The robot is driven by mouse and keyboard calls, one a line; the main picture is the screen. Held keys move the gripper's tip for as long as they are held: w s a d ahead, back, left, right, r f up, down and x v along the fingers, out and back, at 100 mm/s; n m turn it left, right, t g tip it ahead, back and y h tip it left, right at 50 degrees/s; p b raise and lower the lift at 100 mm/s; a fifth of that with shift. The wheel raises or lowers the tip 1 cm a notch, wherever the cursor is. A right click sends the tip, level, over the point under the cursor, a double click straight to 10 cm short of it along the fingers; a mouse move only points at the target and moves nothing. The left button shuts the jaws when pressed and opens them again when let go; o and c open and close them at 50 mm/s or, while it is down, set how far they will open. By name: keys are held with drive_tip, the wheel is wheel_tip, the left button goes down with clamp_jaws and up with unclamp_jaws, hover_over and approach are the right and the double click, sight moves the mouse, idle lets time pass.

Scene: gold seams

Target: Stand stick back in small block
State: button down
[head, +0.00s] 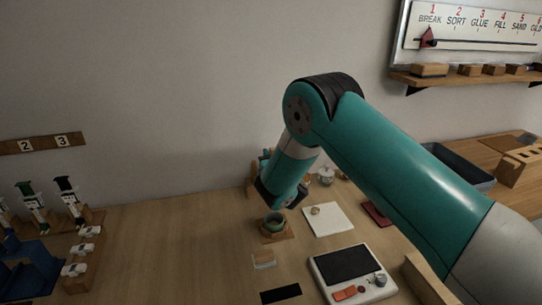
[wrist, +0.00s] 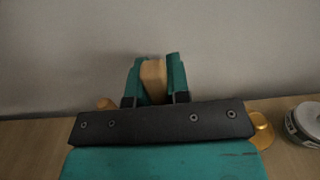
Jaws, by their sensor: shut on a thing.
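My gripper (wrist: 154,82) is shut on a tan wooden piece, which I take to be the stick (wrist: 153,72); its end shows between the teal fingers. In the head view my gripper (head: 265,163) is at the back of the table near the wall, largely hidden by my own wrist. I cannot pick out the small block for sure; a tan wooden piece (head: 252,182) stands just left of my gripper, partly covered. The lower end of the held piece is hidden, so I cannot tell whether it touches anything.
A dark green cup (head: 274,222) on a wooden base stands just in front of my wrist. Right of it are a white tile (head: 328,220), a lidded pot (head: 326,175) and a scale (head: 351,271). A grey tin (wrist: 305,123) is at right in the wrist view. Table left of centre is clear.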

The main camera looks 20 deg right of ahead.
drive_tip(key=shift+f+b, duration=0.5)
drive_tip(key=shift+f, duration=0.6)
idle(0.6)
drive_tip(key=c, duration=1)
unclamp_jaws()
drive_tip(key=shift+s, duration=0.1)
drive_tip(key=shift+s+f+b, duration=0.15)
drive_tip(key=shift+s+b, duration=0.05)
drive_tip(key=shift+b, duration=0.25)
drive_tip(key=s+b, duration=0.3)
drive_tip(key=b, duration=0.1)
drive_tip(key=shift+s, duration=0.35)
drive_tip(key=shift+s+b, duration=0.4)
drive_tip(key=shift+s, duration=0.1)
